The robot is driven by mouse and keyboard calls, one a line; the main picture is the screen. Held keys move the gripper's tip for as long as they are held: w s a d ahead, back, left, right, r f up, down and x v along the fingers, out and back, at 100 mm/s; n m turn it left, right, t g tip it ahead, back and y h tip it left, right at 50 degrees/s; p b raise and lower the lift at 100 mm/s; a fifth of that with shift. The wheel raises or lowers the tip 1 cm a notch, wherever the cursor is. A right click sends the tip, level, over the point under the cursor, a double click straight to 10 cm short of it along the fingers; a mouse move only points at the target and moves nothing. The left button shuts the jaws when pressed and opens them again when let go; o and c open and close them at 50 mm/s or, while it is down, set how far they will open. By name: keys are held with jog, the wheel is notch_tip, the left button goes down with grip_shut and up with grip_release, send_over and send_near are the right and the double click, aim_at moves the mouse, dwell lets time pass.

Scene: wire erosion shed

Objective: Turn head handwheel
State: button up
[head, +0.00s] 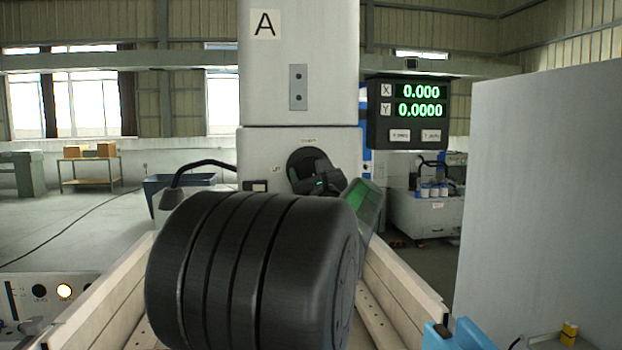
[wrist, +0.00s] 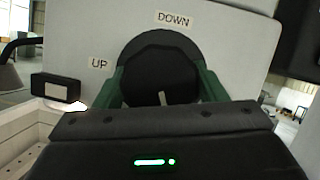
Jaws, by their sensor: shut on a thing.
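The head handwheel (wrist: 160,65) is a dark round disc on the pale machine head, between the labels UP and DOWN in the wrist view. A short pale mark shows near its lower middle. In the head view the handwheel (head: 306,160) is partly hidden behind my gripper. My gripper (wrist: 160,92) has a green finger on each side of the wheel's rim and is shut on it. The gripper body hides the wheel's lower edge. In the head view my gripper (head: 322,180) reaches the wheel from the front right, and my black arm link covers much of the foreground.
A dark curved hose (head: 205,164) is left of the wheel. Pale tank walls (head: 105,300) flank my arm. A large grey panel (head: 545,190) stands at right.

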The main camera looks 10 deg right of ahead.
jog(key=n+y+b, duration=0.1)
jog(key=n, duration=0.1)
jog(key=n+g+y+b, duration=0.1)
jog(key=n, duration=0.2)
jog(key=shift+f, duration=0.15)
jog(key=n+g+y, duration=0.1)
jog(key=n, duration=0.2)
jog(key=n+g+b, duration=0.1)
jog(key=n, duration=0.2)
jog(key=shift+y, duration=0.4)
jog(key=n+g, duration=0.1)
jog(key=n, duration=0.3)
jog(key=shift+n+g+b, duration=0.3)
jog(key=shift+g+b, duration=0.05)
jog(key=shift+g, duration=0.05)
jog(key=shift+n+g, duration=0.7)
jog(key=shift+n, duration=1.1)
jog(key=o, duration=1)
